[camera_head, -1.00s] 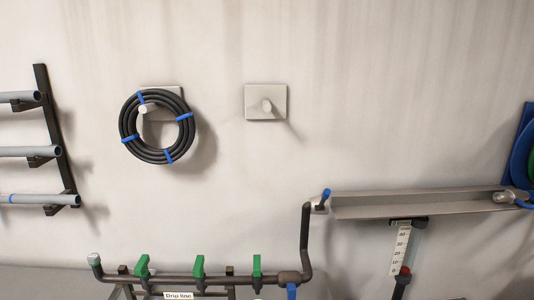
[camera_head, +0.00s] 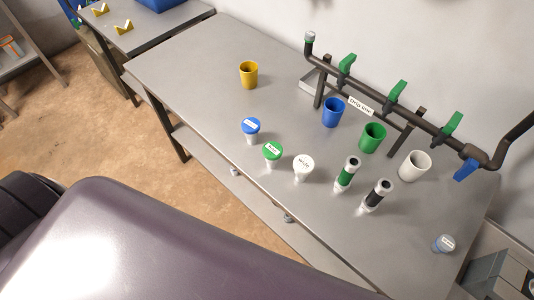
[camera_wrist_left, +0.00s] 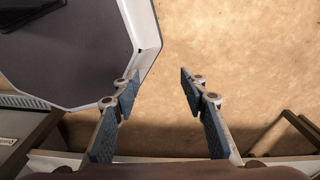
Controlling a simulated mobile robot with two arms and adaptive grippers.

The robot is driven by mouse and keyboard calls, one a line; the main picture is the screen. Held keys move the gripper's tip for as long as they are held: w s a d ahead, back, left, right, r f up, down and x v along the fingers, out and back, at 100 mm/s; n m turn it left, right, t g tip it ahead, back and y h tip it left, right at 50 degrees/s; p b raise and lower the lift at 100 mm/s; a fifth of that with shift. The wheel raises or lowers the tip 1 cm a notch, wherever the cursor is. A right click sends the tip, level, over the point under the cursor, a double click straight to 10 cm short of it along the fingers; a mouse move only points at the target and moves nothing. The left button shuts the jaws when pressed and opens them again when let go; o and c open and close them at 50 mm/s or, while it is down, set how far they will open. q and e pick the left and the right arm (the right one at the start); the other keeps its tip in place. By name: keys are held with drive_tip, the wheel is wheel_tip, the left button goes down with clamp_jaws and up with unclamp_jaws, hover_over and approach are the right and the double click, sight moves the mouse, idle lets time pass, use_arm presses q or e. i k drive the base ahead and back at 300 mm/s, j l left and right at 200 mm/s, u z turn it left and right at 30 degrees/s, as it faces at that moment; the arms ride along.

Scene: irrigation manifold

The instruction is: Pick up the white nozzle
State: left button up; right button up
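The white nozzle (camera_head: 303,166) stands upright on the grey metal table (camera_head: 215,125), with a round white labelled top and a narrower lower part. The green nozzle (camera_head: 271,153) and blue nozzle (camera_head: 251,128) stand to its left in a row. My left gripper (camera_wrist_left: 158,82) shows only in the left wrist view. It is open and empty above the brown floor, with no nozzle in that view. My right gripper is in neither current view.
Yellow (camera_head: 249,75), blue (camera_head: 334,112), green (camera_head: 372,138) and white (camera_head: 414,166) cups stand on the table. Two dark-banded cylinders (camera_head: 347,174) (camera_head: 377,196) are right of the white nozzle. A pipe manifold (camera_head: 425,120) runs behind. A grey-topped piece (camera_head: 443,243) is near the right end.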

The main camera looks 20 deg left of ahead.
sight(303, 165)
drive_tip(key=u, duration=0.3)
drive_tip(key=z, duration=2.15)
drive_tip(key=u, duration=2.15)
drive_tip(key=k+j+z, duration=0.1)
drive_tip(key=j+z, duration=0.35)
drive_tip(key=k+j+z, duration=0.15)
drive_tip(key=z, duration=0.3)
drive_tip(key=k+j, duration=0.05)
drive_tip(key=j, duration=0.05)
